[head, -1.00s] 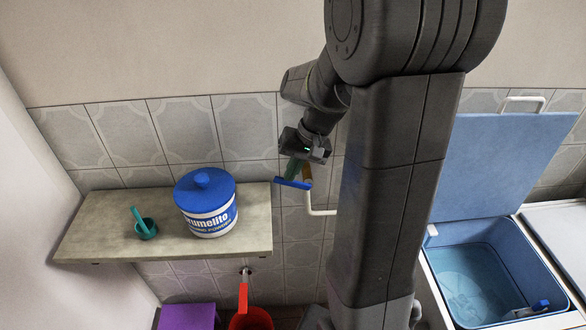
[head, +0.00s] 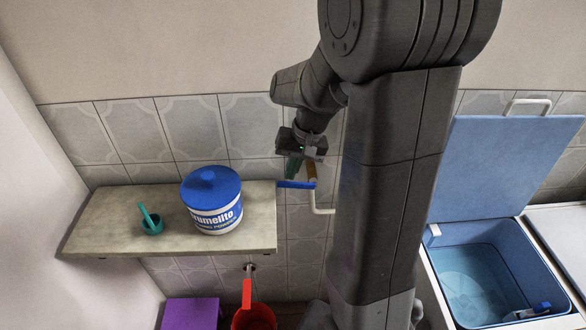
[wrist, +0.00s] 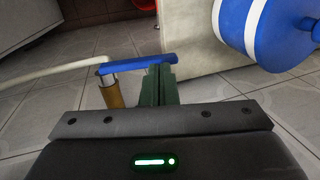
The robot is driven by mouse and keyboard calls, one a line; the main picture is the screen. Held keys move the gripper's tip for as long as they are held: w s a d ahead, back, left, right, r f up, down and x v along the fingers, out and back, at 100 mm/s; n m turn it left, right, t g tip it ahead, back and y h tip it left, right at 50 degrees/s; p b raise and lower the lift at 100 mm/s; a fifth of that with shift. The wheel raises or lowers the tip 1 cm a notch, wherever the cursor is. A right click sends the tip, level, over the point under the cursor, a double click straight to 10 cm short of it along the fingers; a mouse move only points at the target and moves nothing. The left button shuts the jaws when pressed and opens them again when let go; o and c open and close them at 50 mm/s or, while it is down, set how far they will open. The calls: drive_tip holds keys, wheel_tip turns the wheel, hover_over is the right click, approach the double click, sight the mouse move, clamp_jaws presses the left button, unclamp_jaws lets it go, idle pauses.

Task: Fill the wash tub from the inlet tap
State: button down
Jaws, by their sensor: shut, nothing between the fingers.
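The inlet tap has a blue lever handle (head: 296,185) on a brass-coloured body (head: 312,173), with a white pipe (head: 322,210) beside it. The handle also shows in the wrist view (wrist: 135,64). My gripper (head: 292,175) is shut and empty, its green fingers (wrist: 158,76) close to the handle. In the wrist view the tips overlap the handle; I cannot tell whether they touch it. The blue wash tub (head: 515,262) stands open at the right, its lid (head: 505,165) raised. Its floor looks pale blue and watery; the level is unclear.
A shelf (head: 120,222) at the left holds a blue-and-white powder tub (head: 213,202) and a teal scoop cup (head: 151,224). Below are a red vessel (head: 255,318) and a purple box (head: 190,313). The tiled wall stands close behind the tap. My arm hides the space between tap and tub.

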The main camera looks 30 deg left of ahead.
sight(300, 182)
drive_tip(key=shift+r+p, duration=0.6)
drive_tip(key=shift+r, duration=0.25)
drive_tip(key=a+v, duration=0.1)
drive_tip(key=v, duration=1.1)
drive_tip(key=shift+s+r+p, duration=0.3)
drive_tip(key=shift+r+p, duration=0.1)
drive_tip(key=shift+r, duration=0.15)
idle(0.5)
